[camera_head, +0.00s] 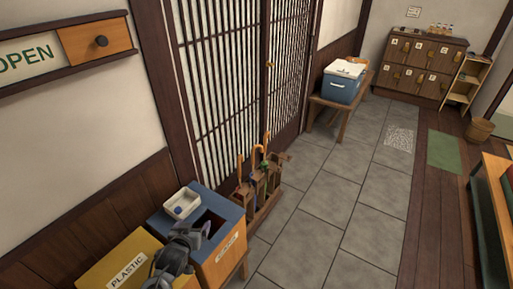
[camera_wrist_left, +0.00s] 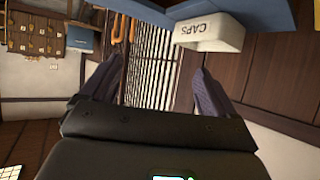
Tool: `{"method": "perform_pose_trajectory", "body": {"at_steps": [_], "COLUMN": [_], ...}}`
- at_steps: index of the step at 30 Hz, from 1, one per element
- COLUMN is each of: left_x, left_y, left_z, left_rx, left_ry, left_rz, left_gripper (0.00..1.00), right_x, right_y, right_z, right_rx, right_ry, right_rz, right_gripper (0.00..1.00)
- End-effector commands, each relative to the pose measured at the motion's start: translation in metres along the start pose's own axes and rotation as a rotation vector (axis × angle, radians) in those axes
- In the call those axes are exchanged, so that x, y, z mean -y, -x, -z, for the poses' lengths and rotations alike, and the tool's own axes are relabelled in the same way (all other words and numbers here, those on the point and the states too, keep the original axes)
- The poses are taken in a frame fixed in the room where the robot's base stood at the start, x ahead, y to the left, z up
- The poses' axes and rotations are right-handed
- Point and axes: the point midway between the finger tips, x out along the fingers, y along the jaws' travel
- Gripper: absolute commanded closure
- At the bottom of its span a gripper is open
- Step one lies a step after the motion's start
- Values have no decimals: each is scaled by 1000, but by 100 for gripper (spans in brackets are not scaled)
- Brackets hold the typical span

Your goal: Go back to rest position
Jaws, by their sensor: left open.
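My left gripper (camera_head: 190,240) is in the lower part of the head view, above the blue and yellow bins. In the left wrist view its two padded fingers (camera_wrist_left: 157,75) stand wide apart with nothing between them. A white box labelled CAPS (camera_wrist_left: 212,34) lies beyond the right finger in that view. The same small white box (camera_head: 181,204) sits on the blue bin's top in the head view, just beyond the gripper. My right gripper shows in neither view.
The blue-topped bin (camera_head: 228,205) and the yellow PLASTIC bin (camera_head: 110,257) stand close below my left arm. An umbrella stand (camera_head: 270,200) is beyond them, by the lattice doors (camera_head: 222,75). A blue cooler (camera_head: 342,85) rests on a bench. The tiled floor (camera_head: 330,205) is clear.

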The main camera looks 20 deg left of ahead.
Motion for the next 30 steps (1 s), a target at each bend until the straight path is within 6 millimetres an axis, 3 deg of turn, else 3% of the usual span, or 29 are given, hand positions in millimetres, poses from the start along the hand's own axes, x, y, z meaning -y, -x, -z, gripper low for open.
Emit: {"method": "perform_pose_trajectory", "body": {"at_steps": [5,7,12,15,21,25,27,30], "left_x": [0,-7,-42,-58,-73,-72,-65,-66], "left_y": [10,27,107,158,243,275,287,302], "left_z": [-48,-79,-138,-155,-154,-141,-153,-120], "left_rx": [80,128,299,414,594,663,746,732], "left_ry": [0,11,24,-14,-160,-300,-396,-394], "left_rz": [0,-16,-97,-142,-228,-268,-280,-282], "left_gripper": [11,11,11,11,11,11,11,11], "right_x": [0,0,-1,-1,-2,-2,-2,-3], "right_y": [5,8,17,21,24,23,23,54], "right_z": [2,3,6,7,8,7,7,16], "right_rx": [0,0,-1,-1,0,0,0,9], "right_ry": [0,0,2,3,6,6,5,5], "right_rz": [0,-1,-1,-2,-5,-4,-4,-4], "right_gripper": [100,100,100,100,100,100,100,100]}}
